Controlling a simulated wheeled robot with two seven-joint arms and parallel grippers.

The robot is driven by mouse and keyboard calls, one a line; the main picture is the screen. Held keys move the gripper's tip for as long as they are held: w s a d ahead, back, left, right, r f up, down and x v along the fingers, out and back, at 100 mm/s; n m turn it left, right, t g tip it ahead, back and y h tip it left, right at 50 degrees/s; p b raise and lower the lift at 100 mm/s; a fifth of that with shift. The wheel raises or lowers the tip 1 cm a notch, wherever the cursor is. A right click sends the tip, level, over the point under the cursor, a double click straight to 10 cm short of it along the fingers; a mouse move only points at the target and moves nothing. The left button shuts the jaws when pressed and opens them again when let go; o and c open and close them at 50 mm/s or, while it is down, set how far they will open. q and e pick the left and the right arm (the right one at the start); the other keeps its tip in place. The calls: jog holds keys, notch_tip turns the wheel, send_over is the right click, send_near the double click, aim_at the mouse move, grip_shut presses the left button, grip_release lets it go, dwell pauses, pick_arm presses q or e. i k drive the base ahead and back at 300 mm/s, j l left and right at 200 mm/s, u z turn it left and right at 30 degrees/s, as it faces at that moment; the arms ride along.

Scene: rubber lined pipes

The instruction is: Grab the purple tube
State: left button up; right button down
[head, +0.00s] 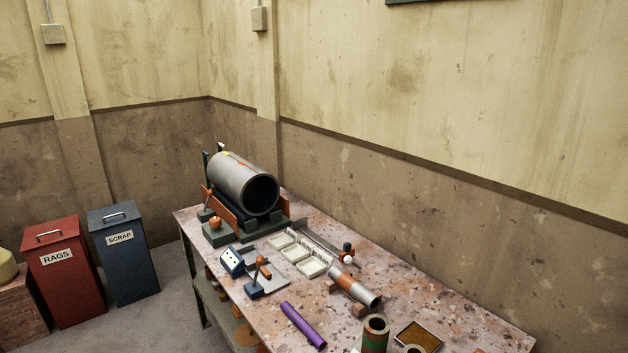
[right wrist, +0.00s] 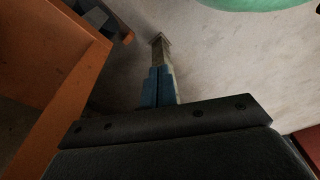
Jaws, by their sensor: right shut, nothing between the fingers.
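A purple tube (head: 303,325) lies on the speckled workbench (head: 440,305) near its front edge in the head view. It lies at a slant, with its near end toward the lower right. Neither gripper shows in the head view. In the right wrist view, my right gripper (right wrist: 161,42) is shut and empty, its fingers together over a pale grey floor-like surface. The purple tube does not show in the right wrist view.
A large lined pipe (head: 245,183) rests in a cradle at the bench's far end. White trays (head: 297,254), a striped pipe (head: 355,287), an upright green-orange pipe (head: 375,334) and a shallow tray (head: 419,336) surround the tube. An orange structure (right wrist: 45,65) stands left of my right gripper.

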aim_at(315, 339)
jog(key=k+j+z, duration=0.15)
jog(key=k+z, duration=0.15)
jog(key=z, duration=0.2)
jog(key=k+j+z, duration=0.1)
jog(key=k+z, duration=0.2)
jog(key=z, duration=0.2)
